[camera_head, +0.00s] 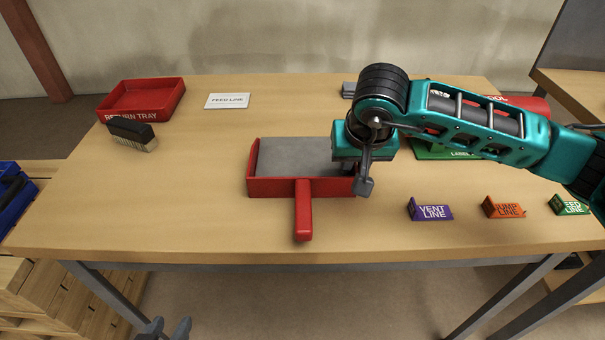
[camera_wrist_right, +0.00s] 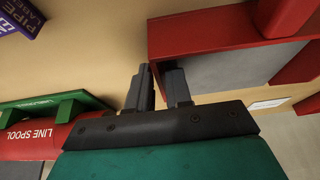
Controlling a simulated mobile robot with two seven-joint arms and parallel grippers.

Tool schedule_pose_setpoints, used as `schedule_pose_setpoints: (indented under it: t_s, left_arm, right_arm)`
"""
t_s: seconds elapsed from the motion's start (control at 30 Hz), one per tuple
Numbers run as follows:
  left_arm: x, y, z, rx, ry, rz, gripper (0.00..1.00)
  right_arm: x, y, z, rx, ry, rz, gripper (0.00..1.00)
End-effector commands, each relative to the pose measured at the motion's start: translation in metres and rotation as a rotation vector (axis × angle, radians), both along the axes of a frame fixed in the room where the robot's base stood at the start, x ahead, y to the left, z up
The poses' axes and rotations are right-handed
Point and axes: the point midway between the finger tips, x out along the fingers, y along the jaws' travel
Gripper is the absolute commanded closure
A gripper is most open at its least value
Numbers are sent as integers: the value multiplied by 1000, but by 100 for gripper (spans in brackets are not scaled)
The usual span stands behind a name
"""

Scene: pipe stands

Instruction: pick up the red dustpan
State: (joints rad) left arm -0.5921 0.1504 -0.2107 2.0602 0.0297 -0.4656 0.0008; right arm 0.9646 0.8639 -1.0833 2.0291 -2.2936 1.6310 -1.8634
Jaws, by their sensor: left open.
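The red dustpan (camera_head: 303,210) lies on the table near its front middle, with a grey pan floor and its handle pointing to the front edge. Its red side wall (camera_wrist_right: 156,50) shows in the right wrist view. My right gripper (camera_head: 361,186) comes in from the right at the dustpan's right side. In the right wrist view its fingers (camera_wrist_right: 160,86) are close together on either side of that wall and look shut on it. My left gripper (camera_head: 164,330) is open and empty, low at the bottom left, in front of the table.
A red return tray (camera_head: 142,98) and a brush (camera_head: 132,134) are at the back left, near a feed line card (camera_head: 227,101). Purple (camera_head: 430,210), orange (camera_head: 503,207) and green (camera_head: 568,205) label signs stand at the right. A red line spool (camera_wrist_right: 40,139) is on a green holder.

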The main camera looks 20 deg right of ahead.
Motion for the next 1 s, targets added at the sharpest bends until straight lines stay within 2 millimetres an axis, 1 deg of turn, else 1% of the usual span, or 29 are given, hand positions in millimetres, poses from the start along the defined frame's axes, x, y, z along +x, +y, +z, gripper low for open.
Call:
schedule_pose_setpoints:
  t_s: [0.03, 0.17, 0.2, 0.77, 0.87, 1.0]
  left_arm:
    - [0, 0, 0, 0, 0, 0, 57]
    - [-1, 0, 0, 0, 0, 0, 57]
    - [-1, 0, 0, 0, 0, 0, 57]
    - [-5, 1, -6, 2, 14, 1, 57]
    - [-5, 1, -5, 2, 14, 1, 57]
    - [-5, 1, -3, 2, 12, 0, 57]
  right_arm:
    - [0, 0, 0, 0, 0, 0, 86]
    - [0, 0, 0, 0, 0, 0, 98]
    - [0, 0, 0, 0, 0, -1, 100]
    - [0, 0, 2, 1, -2, -1, 100]
    - [1, 0, 5, 1, -2, -1, 100]
    - [1, 0, 19, 1, -5, -1, 100]
